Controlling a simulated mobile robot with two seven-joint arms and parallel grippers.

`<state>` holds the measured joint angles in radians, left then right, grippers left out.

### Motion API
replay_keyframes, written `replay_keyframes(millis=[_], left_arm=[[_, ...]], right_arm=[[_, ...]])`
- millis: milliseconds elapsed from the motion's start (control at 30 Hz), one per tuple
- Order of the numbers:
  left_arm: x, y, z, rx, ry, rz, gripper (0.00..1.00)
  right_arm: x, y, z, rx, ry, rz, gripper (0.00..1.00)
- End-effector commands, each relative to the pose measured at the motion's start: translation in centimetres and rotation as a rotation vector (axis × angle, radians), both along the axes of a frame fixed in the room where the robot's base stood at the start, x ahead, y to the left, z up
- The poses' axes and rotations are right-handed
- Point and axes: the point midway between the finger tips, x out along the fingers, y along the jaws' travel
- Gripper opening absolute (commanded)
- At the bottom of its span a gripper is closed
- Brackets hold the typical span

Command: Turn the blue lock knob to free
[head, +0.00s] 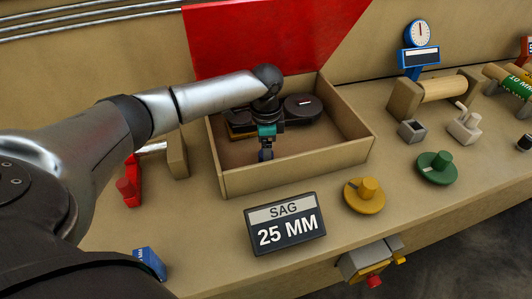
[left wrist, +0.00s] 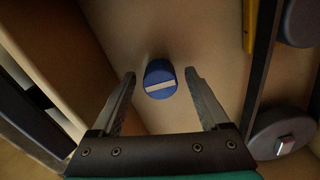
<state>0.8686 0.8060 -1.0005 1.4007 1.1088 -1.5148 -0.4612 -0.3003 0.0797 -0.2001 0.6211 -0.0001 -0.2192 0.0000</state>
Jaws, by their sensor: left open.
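The blue lock knob (left wrist: 160,74) is a round blue cap with a pale bar across its face. In the left wrist view it stands on the tan floor of the box, with the bar running nearly crosswise, its right end slightly higher. My left gripper (left wrist: 160,76) is open, with one finger on each side of the knob and a visible gap on both sides. In the head view my left gripper (head: 266,156) points down inside the open box (head: 295,176); the knob is mostly hidden there. My right gripper is not in view.
The box walls stand close around my gripper, with a raised red lid (head: 270,35) behind. Dark round parts (head: 303,107) lie inside, right of the gripper. Outside are a "SAG 25 MM" sign (head: 286,222), a yellow knob (head: 364,195) and a green knob (head: 437,168).

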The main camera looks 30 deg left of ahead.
Motion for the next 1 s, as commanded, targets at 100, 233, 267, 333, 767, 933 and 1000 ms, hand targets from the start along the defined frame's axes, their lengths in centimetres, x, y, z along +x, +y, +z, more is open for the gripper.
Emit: replay_keyframes(millis=[100, 233, 267, 333, 767, 933, 1000], left_arm=[[0.0, -0.01, 0.01, 0.0, 0.0, 0.0, 0.77], [0.0, -0.01, 0.03, 0.0, 0.0, 0.0, 0.62], [0.0, -0.01, 0.03, 0.0, 0.0, 0.0, 0.58], [-0.01, -0.01, 0.04, 0.0, 0.0, 0.0, 0.51], [-0.01, -0.01, 0.06, -0.001, 0.001, 0.0, 0.02], [-0.02, -0.01, 0.07, -0.001, 0.001, 0.001, 0.0], [-0.02, -0.02, 0.11, -0.001, 0.001, 0.006, 0.0]], right_arm=[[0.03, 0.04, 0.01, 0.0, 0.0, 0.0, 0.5], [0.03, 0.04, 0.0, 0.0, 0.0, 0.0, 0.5], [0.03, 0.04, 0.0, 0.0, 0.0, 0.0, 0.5], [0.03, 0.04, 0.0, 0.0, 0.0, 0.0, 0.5], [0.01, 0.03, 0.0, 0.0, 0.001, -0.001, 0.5], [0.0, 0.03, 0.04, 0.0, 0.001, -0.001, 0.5], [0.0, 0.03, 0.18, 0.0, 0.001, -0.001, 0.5]])
